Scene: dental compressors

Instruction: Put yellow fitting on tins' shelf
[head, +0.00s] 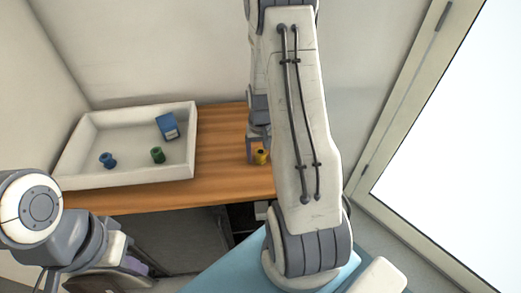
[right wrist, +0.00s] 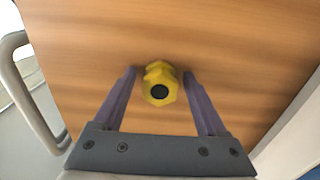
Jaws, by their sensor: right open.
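The yellow fitting (head: 261,157) stands on the wooden table, right of the white tray. In the right wrist view the yellow fitting (right wrist: 159,84) has a faceted body and a dark round hole facing the camera. My right gripper (right wrist: 159,74) is open, with one purple finger on each side of the fitting and a small gap at each side. In the head view my right arm partly hides this gripper (head: 257,147). My left gripper (head: 146,264) is low at the left, mostly hidden by its own arm. I can make out no shelf with tins.
The white tray (head: 124,181) on the table (head: 222,175) holds a blue box (head: 167,126), a blue fitting (head: 108,160) and a green fitting (head: 158,155). Walls stand behind and at the left. A bright, framed pane (head: 455,140) is at the right.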

